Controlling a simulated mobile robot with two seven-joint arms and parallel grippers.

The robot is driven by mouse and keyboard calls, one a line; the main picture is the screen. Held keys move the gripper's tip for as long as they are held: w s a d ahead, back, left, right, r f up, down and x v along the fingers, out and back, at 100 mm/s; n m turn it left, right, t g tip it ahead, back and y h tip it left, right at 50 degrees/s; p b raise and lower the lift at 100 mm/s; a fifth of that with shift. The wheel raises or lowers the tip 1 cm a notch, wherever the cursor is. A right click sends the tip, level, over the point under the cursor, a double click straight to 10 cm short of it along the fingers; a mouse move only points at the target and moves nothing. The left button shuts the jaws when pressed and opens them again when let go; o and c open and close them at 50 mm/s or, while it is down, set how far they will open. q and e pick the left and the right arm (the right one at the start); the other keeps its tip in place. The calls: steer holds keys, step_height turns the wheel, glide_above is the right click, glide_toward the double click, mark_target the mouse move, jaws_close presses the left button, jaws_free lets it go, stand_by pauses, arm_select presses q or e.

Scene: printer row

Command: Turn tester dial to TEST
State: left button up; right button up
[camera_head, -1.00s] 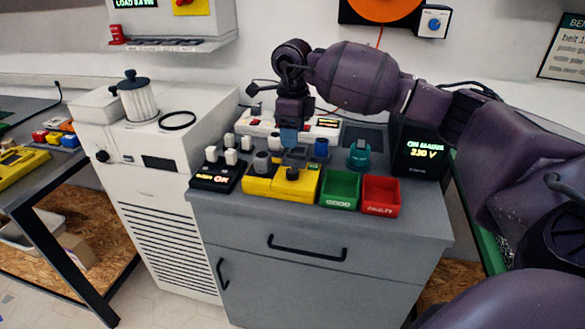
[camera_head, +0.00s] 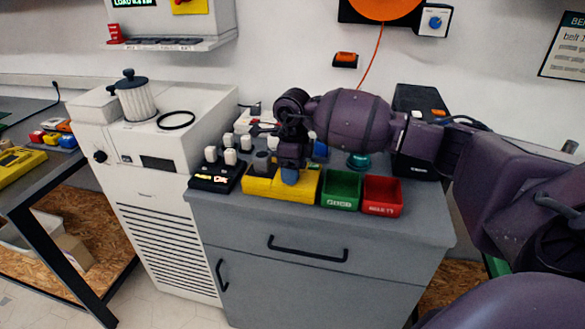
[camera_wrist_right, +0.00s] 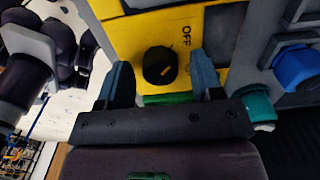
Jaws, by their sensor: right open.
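The yellow tester (camera_head: 262,187) sits on the grey cabinet top, and its yellow face also shows in the right wrist view (camera_wrist_right: 125,38). Its round black dial (camera_wrist_right: 160,66) has a short orange mark, and "OFF" is printed beside it. Other lettering near it is too small to read. My right gripper (camera_wrist_right: 163,78) is open, with one blue finger on each side of the dial. I cannot tell whether the fingers touch it. In the head view my right gripper (camera_head: 289,176) hides the dial. My left gripper is not in view.
A green bin (camera_head: 341,188) and a red bin (camera_head: 382,196) stand right of the tester. A black box with white knobs (camera_head: 217,180) is at its left. A teal knob (camera_head: 358,160) and a blue part (camera_head: 320,150) are close behind. The cabinet's front edge strip is clear.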

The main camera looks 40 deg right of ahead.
steer(key=shift+c, duration=0.3)
steer(key=shift+c, duration=1.4)
steer(key=c, duration=0.6)
